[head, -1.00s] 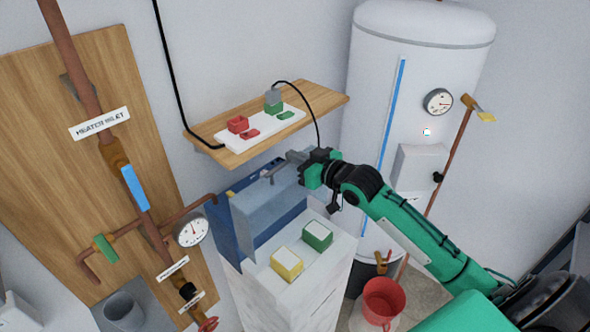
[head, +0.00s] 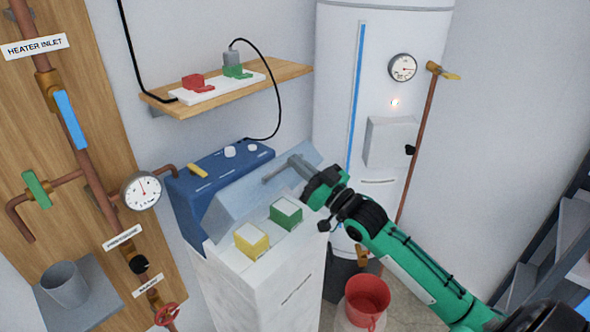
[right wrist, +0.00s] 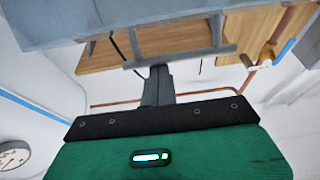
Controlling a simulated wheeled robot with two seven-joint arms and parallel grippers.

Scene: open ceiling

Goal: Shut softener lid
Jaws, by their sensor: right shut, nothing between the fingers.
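The softener is a white cabinet (head: 262,284) with a blue control head (head: 190,205) at its back. Its grey-blue lid (head: 240,199) stands part open, tilted above the cabinet top. A grey bar handle (head: 275,175) sits on the lid. My right gripper (head: 297,162) is shut and empty, with its fingertips at the right end of the handle. In the right wrist view the shut fingers (right wrist: 158,84) reach up to the handle bar (right wrist: 180,57), under the lid panel (right wrist: 120,18); contact is hard to tell. My left gripper is out of view.
A yellow block (head: 251,240) and a green block (head: 286,213) sit on the cabinet top in front of the lid. A wooden shelf (head: 290,73) is above. A white tank (head: 335,100) stands behind right, and a red bucket (head: 367,298) on the lower right.

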